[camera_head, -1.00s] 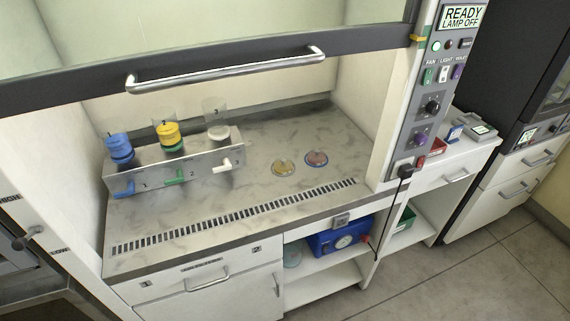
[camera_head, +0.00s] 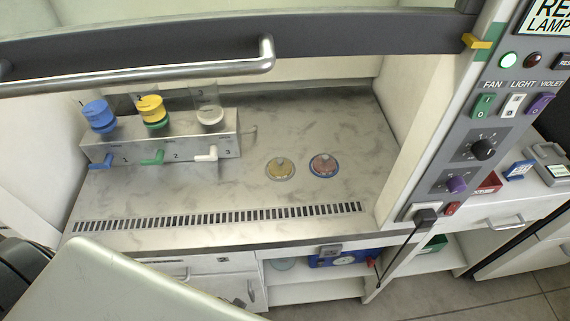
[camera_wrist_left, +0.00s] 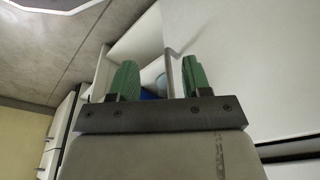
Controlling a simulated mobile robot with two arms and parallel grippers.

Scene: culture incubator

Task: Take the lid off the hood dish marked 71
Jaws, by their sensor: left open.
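Two small round lidded dishes lie side by side on the metal floor of the hood (camera_head: 320,115). The left dish (camera_head: 280,169) is yellowish. The right dish (camera_head: 323,166) is reddish with a blue rim. Each has a clear lid with a small raised knob. No number can be read on either. My left gripper (camera_wrist_left: 158,80) shows its two green fingers apart and empty in the left wrist view, with cabinet fronts and a shelf beyond. Neither gripper is visible in the head view; a pale part of my arm fills its lower left.
A metal stand (camera_head: 165,140) with blue, yellow-green and clear cups and coloured levers is at the hood's back left. The raised sash with its handle (camera_head: 140,75) crosses above. A vent grille (camera_head: 220,216) lines the front. A control panel (camera_head: 485,130) stands right.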

